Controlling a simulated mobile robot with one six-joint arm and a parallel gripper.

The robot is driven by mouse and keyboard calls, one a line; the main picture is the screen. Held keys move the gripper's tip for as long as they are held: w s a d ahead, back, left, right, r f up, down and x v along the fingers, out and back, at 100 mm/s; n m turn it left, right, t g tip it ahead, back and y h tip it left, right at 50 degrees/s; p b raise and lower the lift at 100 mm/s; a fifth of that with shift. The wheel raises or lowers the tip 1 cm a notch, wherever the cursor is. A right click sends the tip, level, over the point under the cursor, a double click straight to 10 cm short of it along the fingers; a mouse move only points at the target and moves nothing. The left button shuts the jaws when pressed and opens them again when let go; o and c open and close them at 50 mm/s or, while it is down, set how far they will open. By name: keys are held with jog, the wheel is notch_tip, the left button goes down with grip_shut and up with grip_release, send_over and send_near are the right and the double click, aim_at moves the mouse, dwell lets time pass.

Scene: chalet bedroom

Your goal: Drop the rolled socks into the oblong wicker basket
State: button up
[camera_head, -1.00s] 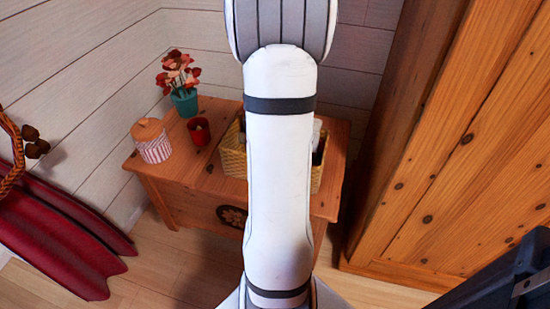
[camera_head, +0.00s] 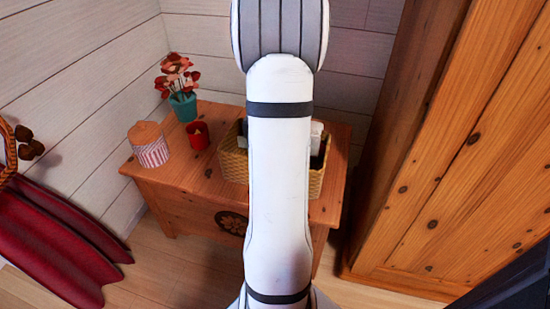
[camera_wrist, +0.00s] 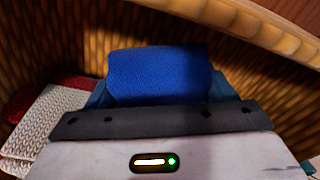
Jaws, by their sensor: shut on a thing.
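The rolled socks (camera_wrist: 158,72) are a bright blue knitted bundle in the wrist view. My gripper (camera_wrist: 158,94) is shut on them, with a finger at each side. The oblong wicker basket (camera_head: 234,164) is yellow-tan and stands on the wooden chest, partly hidden behind my arm. In the wrist view its woven wall (camera_wrist: 70,45) and curved rim (camera_wrist: 235,20) surround the socks, which are at or within the basket's opening. I cannot tell whether they touch the bottom. My gripper is hidden in the head view.
Folded red and cream knitted cloth (camera_wrist: 45,115) lies at left in the wrist view. On the wooden chest (camera_head: 190,185) stand a striped lidded jar (camera_head: 149,150), a red cup (camera_head: 197,135) and a teal flower vase (camera_head: 183,106). A large wooden wardrobe (camera_head: 470,170) is at right.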

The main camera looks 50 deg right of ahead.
jog(key=shift+f, duration=0.4)
jog(key=o, duration=1.1)
jog(key=shift+c, duration=0.2)
jog(key=shift+r, duration=0.15)
notch_tip(320, 180, up, 13)
jog(key=s+a+p, duration=0.1)
jog(key=p, duration=0.4)
jog(key=a, duration=0.3)
jog(key=w+a+r+n, duration=0.1)
jog(key=a, duration=0.2)
jog(key=a+r+n, duration=0.1)
jog(key=a, duration=0.1)
jog(key=shift+w+a+r, duration=0.1)
jog(key=shift+w+a, duration=0.25)
jog(key=shift+a, duration=0.05)
jog(key=s+a+r+n, duration=0.1)
jog(key=s+a+n, duration=0.2)
jog(key=a, duration=0.8)
jog(key=s+a+r+n+y, duration=0.1)
jog(key=s+a+r+n, duration=0.1)
jog(key=a, duration=1)
jog(key=shift+s+a+n, duration=0.2)
jog(key=shift+s+n, duration=0.3)
jog(key=shift+s, duration=0.7)
